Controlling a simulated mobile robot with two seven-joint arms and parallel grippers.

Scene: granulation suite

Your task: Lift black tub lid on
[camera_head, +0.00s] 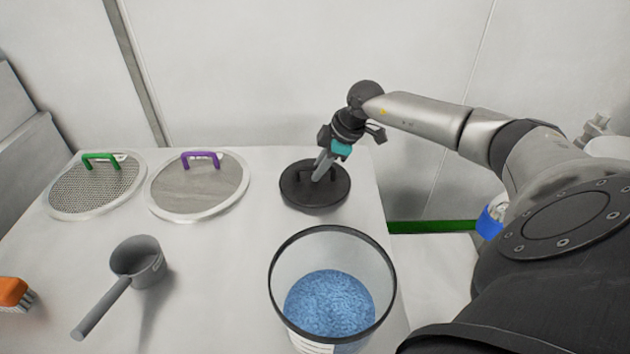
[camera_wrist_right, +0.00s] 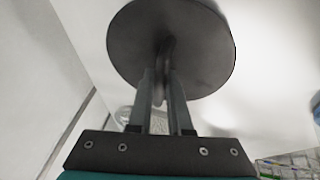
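The black tub lid (camera_head: 318,199) is a round disc with a raised handle, at the back right of the white table. My right gripper (camera_head: 318,176) points down at its handle. In the right wrist view the lid (camera_wrist_right: 205,45) fills the upper middle, and the fingers (camera_wrist_right: 162,90) stand close on either side of the handle, looking shut on it. I cannot tell whether the lid touches the table. The open clear tub (camera_head: 276,262) with a dark rim stands in front of the lid and holds blue granules. My left gripper is not in view.
Two round sieves stand at the back left, one with a green handle (camera_head: 88,190) and one with a purple handle (camera_head: 190,195). A grey scoop (camera_head: 140,262) and an orange brush (camera_head: 12,291) lie at the front left. The table middle is clear.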

